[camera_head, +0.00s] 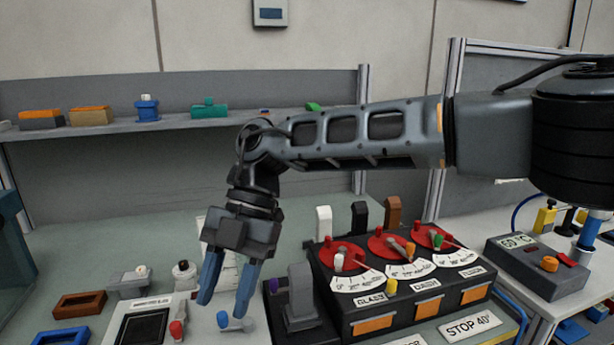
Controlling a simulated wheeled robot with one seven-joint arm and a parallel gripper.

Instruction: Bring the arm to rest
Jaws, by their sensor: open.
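My gripper (226,290) hangs down at the end of my arm, with its two blue fingers spread apart and nothing between them. It is above the bench, just left of the black dashboard module (402,290). The module has red dials with small coloured knobs, white scale plates and orange panels on its front. White, black and brown levers stand at its back. My arm (350,135) reaches in from the right, across the front of the shelf.
A shelf (185,122) at the back holds several coloured parts. Left of the module are a black-topped device (143,328), an orange-brown frame (79,304) and small knobs. At the right stands a grey box (538,266) with a display. The bench at left rear (110,235) is clear.

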